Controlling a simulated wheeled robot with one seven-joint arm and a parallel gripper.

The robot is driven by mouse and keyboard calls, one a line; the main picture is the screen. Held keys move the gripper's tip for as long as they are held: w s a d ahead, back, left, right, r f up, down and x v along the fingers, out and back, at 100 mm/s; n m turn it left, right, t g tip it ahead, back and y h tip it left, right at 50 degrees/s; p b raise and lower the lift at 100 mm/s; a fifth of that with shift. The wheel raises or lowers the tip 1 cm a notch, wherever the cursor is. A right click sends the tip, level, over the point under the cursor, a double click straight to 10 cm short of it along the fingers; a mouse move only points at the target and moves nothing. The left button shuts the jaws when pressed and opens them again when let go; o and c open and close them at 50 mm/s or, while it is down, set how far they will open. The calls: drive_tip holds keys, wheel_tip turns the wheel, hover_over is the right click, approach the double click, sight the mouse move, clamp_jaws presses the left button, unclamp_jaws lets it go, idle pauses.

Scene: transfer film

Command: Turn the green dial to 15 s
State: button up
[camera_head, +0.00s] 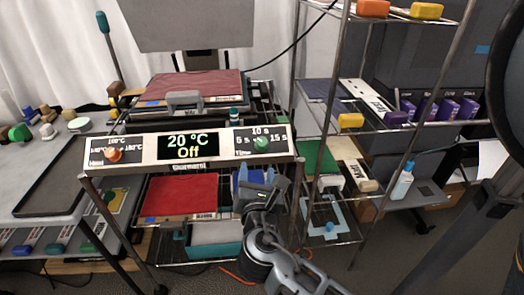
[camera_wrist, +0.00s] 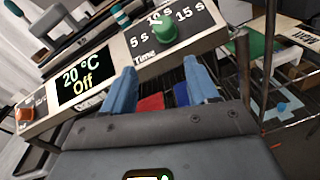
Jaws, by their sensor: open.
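The green dial (camera_head: 261,143) sits on the right end of the machine's white front panel (camera_head: 215,148), among the labels 5 s, 10 s and 15 s. In the wrist view the green dial (camera_wrist: 165,31) is above and beyond my fingertips, below the 10 s label. Where its pointer sits is too small to tell. The display (camera_head: 188,146) reads 20 °C and Off. My gripper (camera_wrist: 162,80) is open and empty, its two blue fingers apart, just below the panel and not touching the dial. In the head view my gripper (camera_head: 256,180) is under the dial.
An orange dial (camera_head: 114,155) is on the panel's left end. A red pad (camera_head: 180,195) lies on the shelf below. A wire rack with a yellow block (camera_head: 350,120) stands to the right. A dark tray (camera_head: 62,178) is on the left table. Room in front of the panel is free.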

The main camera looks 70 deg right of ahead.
sight(262, 143)
drive_tip(key=shift+g+h, duration=0.7)
drive_tip(key=shift+g, duration=0.1)
drive_tip(key=shift+s+r+p+x, duration=0.15)
drive_tip(key=shift+r+x, duration=0.1)
drive_tip(key=shift+x, duration=1.4)
drive_tip(key=shift+s+r+p+x, duration=0.1)
drive_tip(key=shift+r+p+x, duration=0.15)
drive_tip(key=shift+x, duration=1.35)
drive_tip(key=shift+s+r+p+x, duration=0.1)
drive_tip(key=shift+r+x, duration=0.2)
drive_tip(key=shift+x, duration=1.35)
drive_tip(key=shift+c, duration=0.3)
drive_tip(key=c, duration=1)
